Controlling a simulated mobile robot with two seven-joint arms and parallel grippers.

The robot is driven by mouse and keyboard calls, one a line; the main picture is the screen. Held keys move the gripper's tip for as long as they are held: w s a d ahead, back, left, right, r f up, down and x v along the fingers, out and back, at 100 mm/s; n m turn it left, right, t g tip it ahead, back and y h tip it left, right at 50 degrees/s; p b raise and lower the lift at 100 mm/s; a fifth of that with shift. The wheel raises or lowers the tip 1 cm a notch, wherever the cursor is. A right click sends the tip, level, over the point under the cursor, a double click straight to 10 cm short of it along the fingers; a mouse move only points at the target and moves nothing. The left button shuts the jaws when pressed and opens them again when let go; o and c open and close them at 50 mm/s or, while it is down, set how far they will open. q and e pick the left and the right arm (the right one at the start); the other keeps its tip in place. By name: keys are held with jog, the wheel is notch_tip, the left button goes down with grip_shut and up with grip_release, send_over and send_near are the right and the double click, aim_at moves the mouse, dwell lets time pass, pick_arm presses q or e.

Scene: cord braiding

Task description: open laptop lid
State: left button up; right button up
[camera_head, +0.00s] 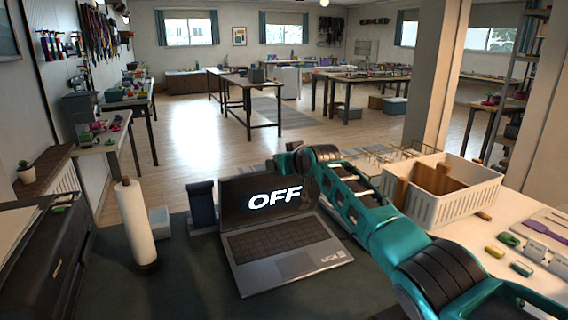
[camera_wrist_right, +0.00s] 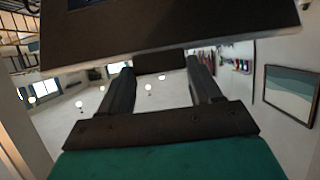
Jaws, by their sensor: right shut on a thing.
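The laptop (camera_head: 285,250) sits on the dark table mat in the head view, with its keyboard facing up. Its lid (camera_head: 235,192) stands raised, and the screen reads "OFF" in bright letters. My right arm reaches in from the lower right to the lid's upper right side, and its wrist covers that corner. In the right wrist view my right gripper (camera_wrist_right: 160,80) is shut on the lid (camera_wrist_right: 170,38), whose dark edge crosses the top of the picture. The exact contact of the fingertips is partly hidden. My left gripper is not in view.
A paper towel roll (camera_head: 135,222) stands left of the laptop, with a dark case (camera_head: 45,255) further left. A white basket (camera_head: 450,208) stands at the right behind my arm. Small coloured pieces (camera_head: 508,240) lie on the right side of the table.

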jog(key=shift+w+r, duration=0.1)
jog(key=shift+r, duration=0.25)
jog(key=o, duration=1.5)
jog(key=shift+f, duration=0.25)
jog(key=shift+s, duration=0.25)
jog(key=shift+p+v, duration=0.65)
jog(key=shift+v, duration=5.7)
